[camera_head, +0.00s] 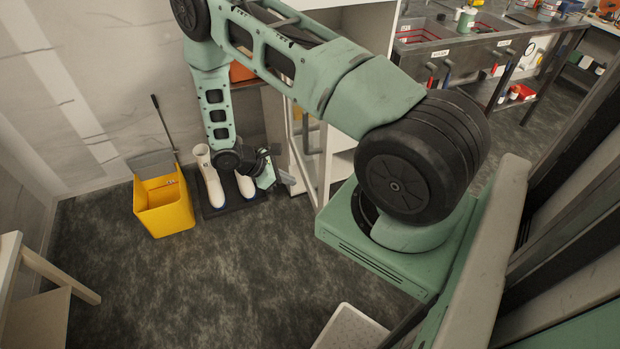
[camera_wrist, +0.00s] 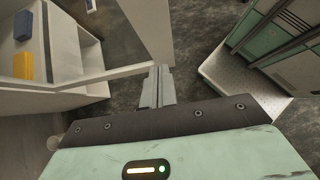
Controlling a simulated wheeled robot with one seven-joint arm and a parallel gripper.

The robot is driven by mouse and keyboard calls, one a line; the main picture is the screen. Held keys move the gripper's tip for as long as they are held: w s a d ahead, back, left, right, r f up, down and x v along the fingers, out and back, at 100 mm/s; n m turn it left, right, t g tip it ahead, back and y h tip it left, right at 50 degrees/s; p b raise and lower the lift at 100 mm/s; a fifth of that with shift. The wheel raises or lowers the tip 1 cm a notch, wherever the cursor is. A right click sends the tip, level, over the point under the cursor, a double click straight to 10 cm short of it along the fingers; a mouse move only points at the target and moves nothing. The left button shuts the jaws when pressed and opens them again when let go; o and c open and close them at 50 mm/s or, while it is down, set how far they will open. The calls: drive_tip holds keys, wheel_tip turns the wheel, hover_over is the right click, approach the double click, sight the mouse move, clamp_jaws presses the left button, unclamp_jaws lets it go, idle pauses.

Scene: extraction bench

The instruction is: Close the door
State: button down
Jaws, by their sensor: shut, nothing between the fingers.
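The door (camera_head: 302,178) is a pale-framed panel on the white cabinet in the head view. It stands open, swung out from the cabinet front. My gripper (camera_head: 287,179) hangs low just left of the door's edge, with its fingers pointing right toward it. In the wrist view my gripper (camera_wrist: 157,84) shows its two fingers together with nothing between them. A pale frame bar (camera_wrist: 110,73) runs up to beside the fingertips; I cannot tell whether they touch. My arm hides part of the cabinet in the head view.
White boots (camera_head: 211,180) stand on a dark mat behind my gripper. A yellow mop bucket (camera_head: 164,203) is to their left. Cabinet shelves hold a yellow item (camera_wrist: 23,66) and a blue item (camera_wrist: 23,25). Sinks (camera_head: 450,52) stand at the back right. The front floor is mostly clear.

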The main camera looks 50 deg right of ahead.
sight(321, 185)
drive_tip(key=shift+s+d+f+p, duration=0.6)
drive_tip(key=shift+s+d, duration=0.15)
drive_tip(key=shift+d, duration=0.25)
drive_tip(key=shift+s+d+f+p, duration=0.6)
drive_tip(key=shift+s+d, duration=0.15)
drive_tip(key=shift+d, duration=0.2)
drive_tip(key=shift+s+d+f+p, duration=0.55)
drive_tip(key=shift+s+d, duration=0.2)
drive_tip(key=shift+d, duration=0.25)
